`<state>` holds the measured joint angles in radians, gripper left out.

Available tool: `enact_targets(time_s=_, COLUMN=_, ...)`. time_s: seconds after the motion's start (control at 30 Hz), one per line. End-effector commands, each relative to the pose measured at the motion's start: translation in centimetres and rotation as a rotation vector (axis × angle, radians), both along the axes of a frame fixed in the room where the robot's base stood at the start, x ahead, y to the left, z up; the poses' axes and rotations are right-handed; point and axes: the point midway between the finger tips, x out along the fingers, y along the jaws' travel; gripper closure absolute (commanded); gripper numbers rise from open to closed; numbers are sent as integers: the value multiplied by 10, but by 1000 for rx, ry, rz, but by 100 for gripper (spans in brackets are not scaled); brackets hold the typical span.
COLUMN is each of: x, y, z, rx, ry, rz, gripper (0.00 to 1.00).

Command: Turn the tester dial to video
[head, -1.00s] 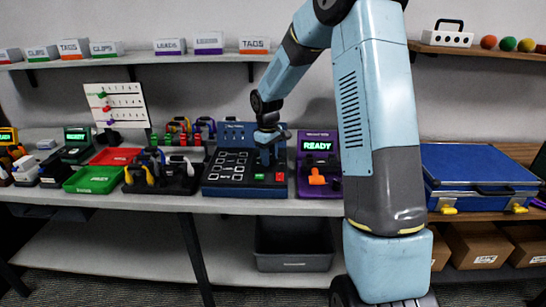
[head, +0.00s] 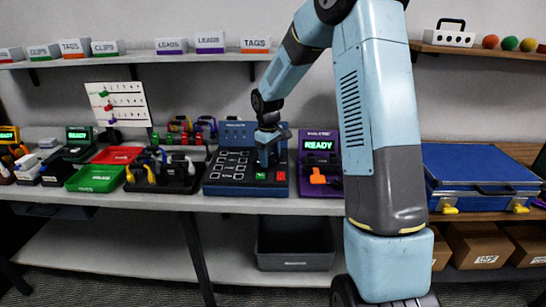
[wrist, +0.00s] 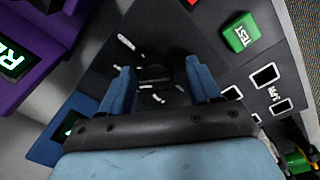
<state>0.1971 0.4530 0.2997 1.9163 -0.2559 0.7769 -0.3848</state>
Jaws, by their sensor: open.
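The tester (head: 235,172) is a dark blue box on the bench with a black top panel of square ports, a green TEST button (head: 279,175) and a red button. In the wrist view its panel (wrist: 215,25) lies tilted, with the green button (wrist: 239,34) at upper right. My gripper (head: 268,158) points down over the right part of the panel. In the wrist view its two blue fingers are apart (wrist: 160,76), with white marks on the dark panel between them. The dial is not clear there, and I cannot tell its setting or whether the fingers touch it.
A black rack (head: 178,176) and a green tray (head: 94,179) are to the left. A blue case (head: 480,172) sits farther right.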

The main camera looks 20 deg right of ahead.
Motion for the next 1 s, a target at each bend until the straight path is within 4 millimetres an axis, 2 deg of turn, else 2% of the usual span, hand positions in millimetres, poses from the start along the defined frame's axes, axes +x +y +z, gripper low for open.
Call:
enact_targets(time_s=0.17, x=0, y=0, z=9, rx=-1, ry=-2, rz=-1, gripper=38)
enact_targets(time_s=0.27, x=0, y=0, z=23, rx=-1, ry=-4, rz=-2, gripper=38)
enact_targets(time_s=0.7, x=-5, y=4, z=107, rx=0, ry=-4, rz=-1, gripper=38)
enact_targets(time_s=1.0, x=-7, y=6, z=135, rx=0, ry=0, rz=-1, gripper=38)
